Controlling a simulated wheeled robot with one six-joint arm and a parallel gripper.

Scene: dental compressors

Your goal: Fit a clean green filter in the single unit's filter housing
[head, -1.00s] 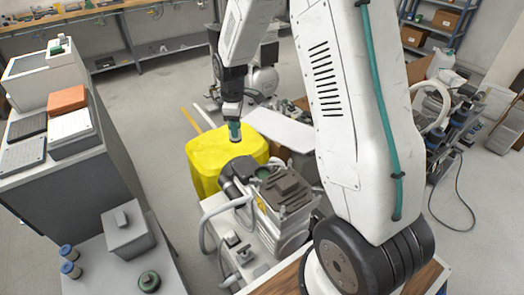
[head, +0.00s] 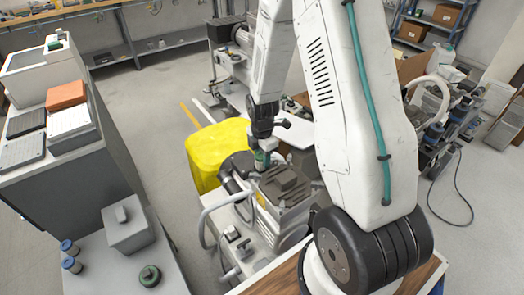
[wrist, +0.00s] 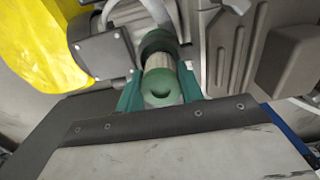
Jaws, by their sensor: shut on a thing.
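My gripper (head: 262,150) is shut on a green filter (head: 261,160), holding it upright over the single unit (head: 285,190). In the wrist view the filter (wrist: 161,86) shows a green end cap and a pale body between my gripper's green fingers (wrist: 160,92). Its far end meets or overlaps a dark round rim (wrist: 157,42), which looks like the filter housing. In the head view the housing lies right below the filter and is mostly hidden. I cannot tell whether the filter is inside it or just above.
A grey hose (head: 212,212) loops at the unit's left side.

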